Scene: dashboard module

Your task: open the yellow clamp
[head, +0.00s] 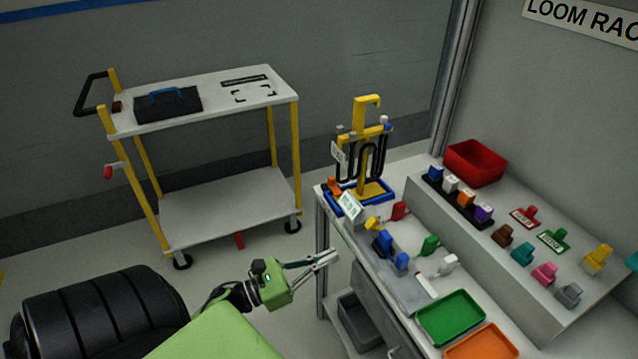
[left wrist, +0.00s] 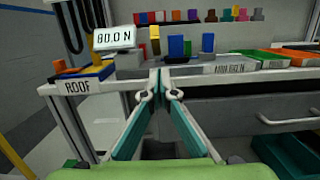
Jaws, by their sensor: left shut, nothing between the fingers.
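A small yellow clamp (head: 374,223) sits near the left end of the workbench, beside the tilted display. In the left wrist view a yellow upright piece (left wrist: 155,40), which looks like the clamp, stands just behind the bench edge, right of the display. My left gripper (head: 333,257) is in front of the bench, short of its front edge and apart from the clamp. Its fingertips (left wrist: 159,78) meet with nothing between them. My right gripper is not in view.
Blue blocks (head: 384,242), a green clamp (head: 430,244) and a red clamp (head: 399,210) stand near the yellow clamp. A yellow stand (head: 366,130) with black cables is behind. Green (head: 452,317) and orange trays (head: 482,346) lie right. A cart (head: 215,103) stands left.

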